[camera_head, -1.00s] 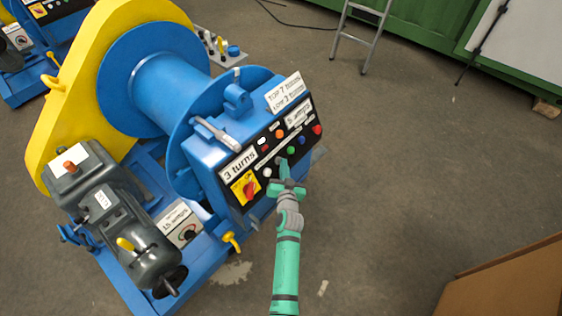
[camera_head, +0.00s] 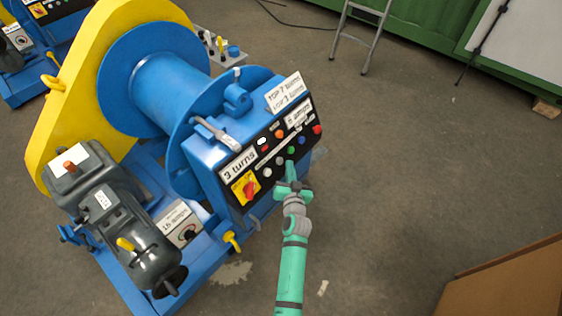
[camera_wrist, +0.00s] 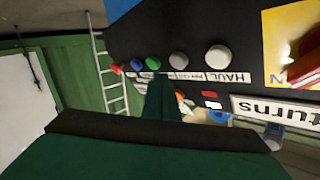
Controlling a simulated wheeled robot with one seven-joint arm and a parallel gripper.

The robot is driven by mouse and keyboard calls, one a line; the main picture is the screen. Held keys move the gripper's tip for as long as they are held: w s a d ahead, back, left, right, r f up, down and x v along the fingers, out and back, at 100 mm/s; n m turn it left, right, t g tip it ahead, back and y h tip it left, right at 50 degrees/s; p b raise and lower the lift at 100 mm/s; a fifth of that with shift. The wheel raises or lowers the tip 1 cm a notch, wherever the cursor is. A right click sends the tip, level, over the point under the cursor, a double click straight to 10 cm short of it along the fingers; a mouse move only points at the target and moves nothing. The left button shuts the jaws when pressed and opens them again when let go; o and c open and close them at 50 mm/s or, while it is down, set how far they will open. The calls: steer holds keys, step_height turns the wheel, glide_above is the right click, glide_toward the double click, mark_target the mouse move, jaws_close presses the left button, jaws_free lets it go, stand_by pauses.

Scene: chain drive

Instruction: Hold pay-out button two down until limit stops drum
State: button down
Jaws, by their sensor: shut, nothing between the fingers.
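The blue control box (camera_head: 235,200) carries a black panel with a slanting row of buttons: white (camera_head: 267,172), grey (camera_head: 279,161), green (camera_head: 291,151), blue (camera_head: 303,141) and red (camera_head: 317,129). The button labels are too small to read surely, though one near the white button in the wrist view (camera_wrist: 217,57) says HAUL. My green gripper (camera_head: 289,166) is shut and empty, its tip just below the green button. In the wrist view the fingers (camera_wrist: 163,95) end near the green button (camera_wrist: 152,63); I cannot tell whether they touch it. The blue drum (camera_head: 172,88) stands behind.
A sign reading "3 turns" (camera_head: 240,163) sits above a red rotary switch (camera_head: 250,188) on yellow. A card with TOP 7 and LOW 3 (camera_head: 285,92) stands on the box. Grey motor (camera_head: 105,205) is at left. Open floor lies right; a cardboard box (camera_head: 510,285) is lower right.

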steer(key=shift+s+d+r, duration=0.45)
steer(key=shift+s+d, duration=0.05)
steer(key=shift+d, duration=0.15)
steer(key=shift+s+d+r, duration=0.4)
steer(key=shift+s+d, duration=0.05)
steer(key=shift+d, duration=0.2)
steer(key=s+d+f+h, duration=0.1)
steer(key=s, duration=1.2)
steer(key=s+d+f+h, duration=0.1)
steer(key=s+f, duration=0.1)
steer(key=s, duration=1.2)
steer(key=s+a+r+n, duration=0.1)
steer(key=s+r, duration=0.6)
steer(key=s, duration=0.2)
steer(key=s+a+r+n, duration=0.1)
steer(key=s+r, duration=0.6)
steer(key=s, duration=0.2)
steer(key=shift+s+a, duration=0.4)
stand_by(1.8)
